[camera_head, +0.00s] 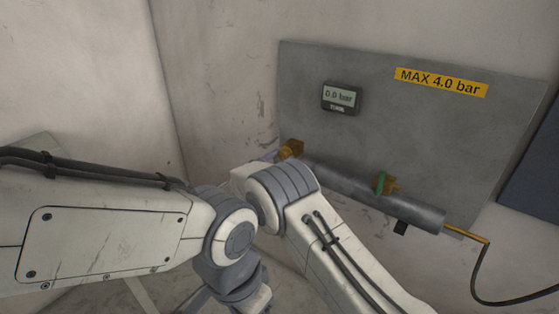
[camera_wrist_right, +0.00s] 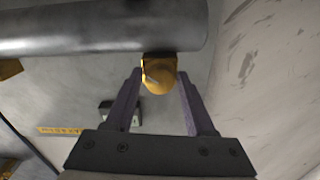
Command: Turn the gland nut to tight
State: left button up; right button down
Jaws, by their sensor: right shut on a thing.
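The brass gland nut (camera_head: 291,148) sits at the left end of the grey pipe (camera_head: 350,182) in the head view. In the right wrist view the yellow-brass nut (camera_wrist_right: 159,75) is between the finger ends, beside the pipe's end. My right gripper (camera_head: 268,157) is at the nut, partly hidden by its own wrist in the head view. In the wrist view its two purple fingers (camera_wrist_right: 159,82) stand on either side of the nut, shut on it. The nut's marks cannot be read. My left gripper is not seen.
A gauge (camera_head: 341,98) on the grey back panel (camera_head: 300,75) appears to read 0.0 bar. A yellow label (camera_head: 441,82) says MAX 4.0 bar. A green-handled brass valve (camera_head: 382,183) juts from the pipe. A black cable (camera_head: 475,275) hangs at the right. A bare wall stands left.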

jog(key=m+b, duration=0.4)
jog(key=m, duration=0.2)
jog(key=shift+f+b, duration=0.1)
jog(key=shift+b, duration=0.25)
jog(key=m+b, duration=0.3)
jog(key=shift+m, duration=0.3)
jog(key=shift+r+m+b, duration=0.2)
jog(key=shift+m+b, duration=0.95)
jog(key=shift+m, duration=0.15)
jog(key=shift+c, duration=2.1)
grip_release()
jog(key=shift+a, duration=0.1)
